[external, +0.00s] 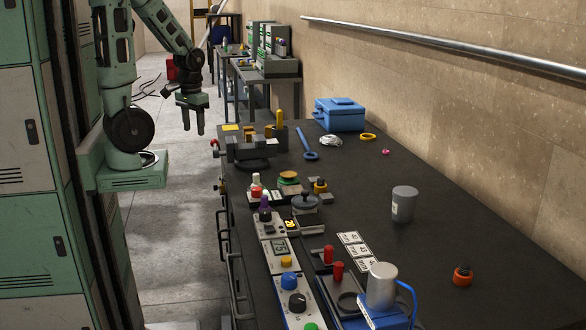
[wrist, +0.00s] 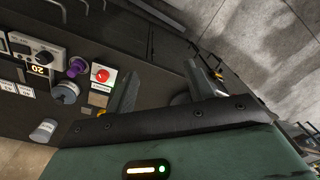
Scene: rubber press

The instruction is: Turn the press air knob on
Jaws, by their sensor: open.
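My gripper (external: 191,130) hangs fingers-down beyond the left edge of the dark workbench (external: 350,190), over the floor side. Its two fingers are apart and nothing is between them. In the wrist view the fingers (wrist: 161,90) are also spread. I cannot tell for sure which control is the press air knob. A small red knob (external: 214,143) sticks out at the bench's left edge, near the dark press-like block (external: 250,148). A brass-coloured fitting (external: 220,188) sits lower on the same edge. Neither touches my gripper. A small yellow part (wrist: 217,75) shows beside the right finger in the wrist view.
A red knob on a white panel (wrist: 100,74) and a purple knob (wrist: 77,66) stand among instruments on the bench. A blue toolbox (external: 340,113) and a grey cup (external: 403,204) stand farther right. Green lockers (external: 30,190) are at left. Open floor lies below my gripper.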

